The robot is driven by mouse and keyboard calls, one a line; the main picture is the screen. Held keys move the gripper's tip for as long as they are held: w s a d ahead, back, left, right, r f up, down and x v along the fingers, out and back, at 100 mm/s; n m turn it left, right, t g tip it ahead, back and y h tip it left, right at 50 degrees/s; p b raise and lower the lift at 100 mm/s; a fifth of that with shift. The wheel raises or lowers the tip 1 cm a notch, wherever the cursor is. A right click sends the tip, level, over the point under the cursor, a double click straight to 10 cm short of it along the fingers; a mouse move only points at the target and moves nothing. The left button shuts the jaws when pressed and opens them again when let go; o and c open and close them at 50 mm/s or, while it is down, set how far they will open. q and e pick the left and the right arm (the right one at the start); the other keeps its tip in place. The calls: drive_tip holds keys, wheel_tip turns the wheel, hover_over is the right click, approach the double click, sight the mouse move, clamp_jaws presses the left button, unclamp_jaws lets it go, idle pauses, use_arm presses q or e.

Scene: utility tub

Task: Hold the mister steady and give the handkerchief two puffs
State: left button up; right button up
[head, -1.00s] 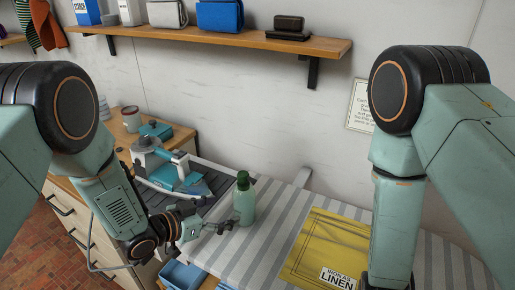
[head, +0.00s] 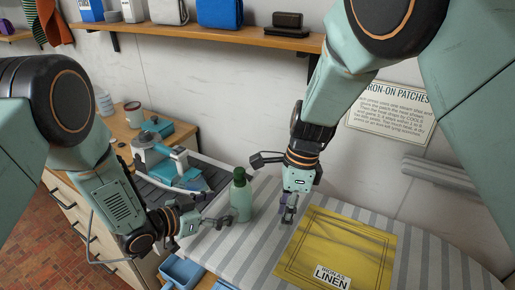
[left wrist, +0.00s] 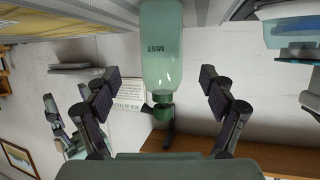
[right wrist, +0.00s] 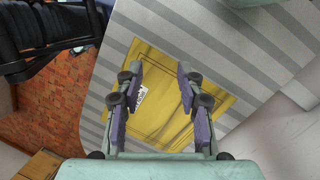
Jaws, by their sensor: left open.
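The mister is a green bottle (head: 242,202) with a dark green cap, upright on the striped board. Its MIST label shows in the left wrist view (left wrist: 160,50), where it appears upside down. My left gripper (head: 222,222) is open, its fingers on either side of the bottle and apart from it in the left wrist view. The handkerchief (head: 345,240) is a flat yellow cloth with a white label reading "IRON AS LINEN"; it also shows in the right wrist view (right wrist: 160,115). My right gripper (head: 288,212) is open and empty, above the board between bottle and cloth.
The striped ironing board (head: 440,265) carries bottle and cloth. A teal iron (head: 172,170) stands on a dark rest behind and left of the bottle. Blue bins (head: 180,271) sit below the board's near edge. A shelf (head: 215,35) and a sign (head: 392,112) are on the wall.

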sight(232, 202)
use_arm(q)
drive_tip(key=shift+w+a, duration=0.1)
drive_tip(key=shift+d+f, duration=0.1)
drive_tip(key=shift+d, duration=0.1)
drive_tip(key=shift+w+d+f, duration=0.1)
drive_tip(key=shift+w+d, duration=0.05)
drive_tip(key=shift+d, duration=0.1)
drive_tip(key=x, duration=0.6)
drive_tip(key=shift+w+a, duration=0.1)
drive_tip(key=shift+a, duration=0.05)
drive_tip(key=shift+w+d+f, duration=0.1)
drive_tip(key=shift+w+d, duration=0.1)
drive_tip(key=shift+d, duration=0.25)
use_arm(e)
drive_tip(key=w+a+r+m+t+y, duration=0.1)
drive_tip(key=w+a+r+m+t, duration=0.2)
drive_tip(key=w+a+r, duration=0.3)
drive_tip(key=w+r+m, duration=0.1)
drive_tip(key=w+r, duration=0.3)
drive_tip(key=r, duration=0.4)
drive_tip(key=shift+m+y, duration=0.3)
use_arm(q)
drive_tip(key=shift+a, duration=0.1)
use_arm(e)
drive_tip(key=shift+w+a+f, duration=0.1)
drive_tip(key=shift+a, duration=0.05)
